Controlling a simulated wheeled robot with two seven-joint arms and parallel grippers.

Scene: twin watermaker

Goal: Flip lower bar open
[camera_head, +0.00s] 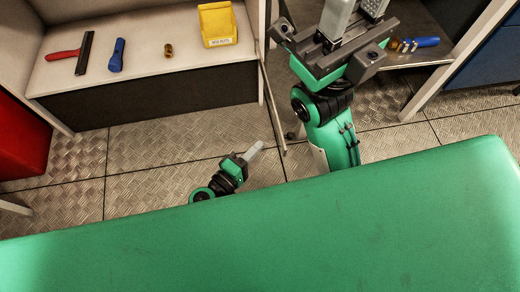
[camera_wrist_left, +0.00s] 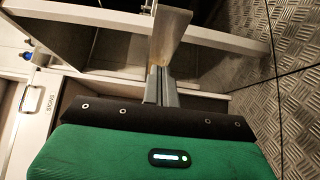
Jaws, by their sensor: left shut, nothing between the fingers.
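The lower bar looks to be the thin grey bar (camera_head: 270,100) at the right end of the white shelf unit in the head view. My left gripper (camera_head: 255,150) is low over the floor, its fingers shut and empty, pointing up and right toward the bar's lower end. Contact cannot be told. In the left wrist view its closed fingers (camera_wrist_left: 168,60) stand in front of a pale frame rail. My right gripper (camera_head: 357,14) is at the top, higher up and nearer the camera.
The shelf (camera_head: 140,60) holds a red-handled squeegee (camera_head: 70,54), a blue flashlight (camera_head: 117,55), a brass fitting (camera_head: 168,50) and a yellow bin (camera_head: 217,24). A blue-handled tool (camera_head: 420,42) lies on the right shelf. A red box (camera_head: 20,140) stands left. Metal floor (camera_head: 130,170) is open between.

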